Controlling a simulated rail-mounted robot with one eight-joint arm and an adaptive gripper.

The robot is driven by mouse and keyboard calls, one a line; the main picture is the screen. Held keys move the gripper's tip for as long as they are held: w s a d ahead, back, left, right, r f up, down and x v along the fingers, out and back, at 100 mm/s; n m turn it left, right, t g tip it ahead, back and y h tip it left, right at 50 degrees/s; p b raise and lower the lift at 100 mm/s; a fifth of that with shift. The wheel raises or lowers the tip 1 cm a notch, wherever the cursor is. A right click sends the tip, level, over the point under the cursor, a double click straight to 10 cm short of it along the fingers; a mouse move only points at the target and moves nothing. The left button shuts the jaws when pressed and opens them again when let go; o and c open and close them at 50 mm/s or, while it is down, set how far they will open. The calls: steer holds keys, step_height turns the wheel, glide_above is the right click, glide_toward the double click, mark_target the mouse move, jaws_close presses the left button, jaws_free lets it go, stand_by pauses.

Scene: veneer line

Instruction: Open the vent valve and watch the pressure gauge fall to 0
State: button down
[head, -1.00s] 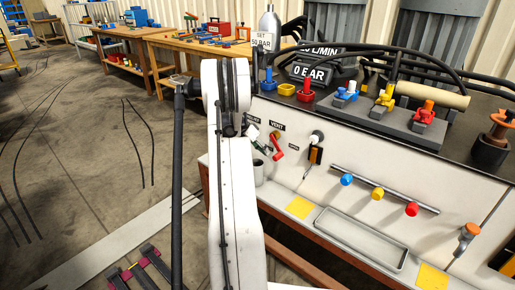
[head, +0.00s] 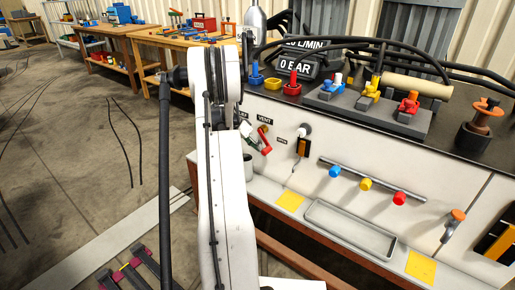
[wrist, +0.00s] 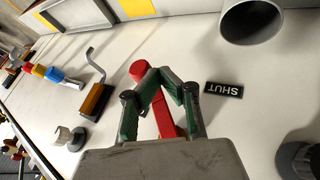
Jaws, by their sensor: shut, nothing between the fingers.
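The vent valve's red lever (head: 265,142) is on the white front panel under the VENT label (head: 265,119). It points down, slightly right. In the wrist view the red lever (wrist: 165,116) shows behind and between the green fingers. My gripper (wrist: 166,78) is shut with nothing between its fingertips, close to the lever; I cannot tell whether they touch. It also shows in the head view (head: 254,146), just left of the lever, partly hidden by my arm. The SHUT plate (wrist: 224,89) shows upside down beside it. The pressure display (head: 292,66) reads 0 BAR.
Blue, yellow and red knobs (head: 366,184) line a rail farther right. A grey tray (head: 350,230) lies on the ledge below. A grey cup (wrist: 251,20) is near the gripper.

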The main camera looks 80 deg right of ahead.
mark_target(268, 150)
steer(key=shift+s+a+r, duration=0.15)
steer(key=shift+s+a, duration=0.05)
steer(key=shift+s, duration=0.15)
stand_by(0.3)
steer(key=shift+s+a+r+b, duration=0.15)
steer(key=shift+s+a+r, duration=0.15)
steer(key=shift+s+r, duration=0.2)
steer(key=shift+s+a+r+b, duration=0.15)
steer(key=shift+s+a+r, duration=0.1)
steer(key=shift+s+r, duration=0.2)
steer(key=shift+r, duration=0.2)
stand_by(1.2)
steer(key=w+d+r, duration=0.1)
steer(key=w+d, duration=0.1)
steer(key=w, duration=0.9)
steer(key=shift+w+d+r, duration=0.3)
steer(key=shift+w+r, duration=0.1)
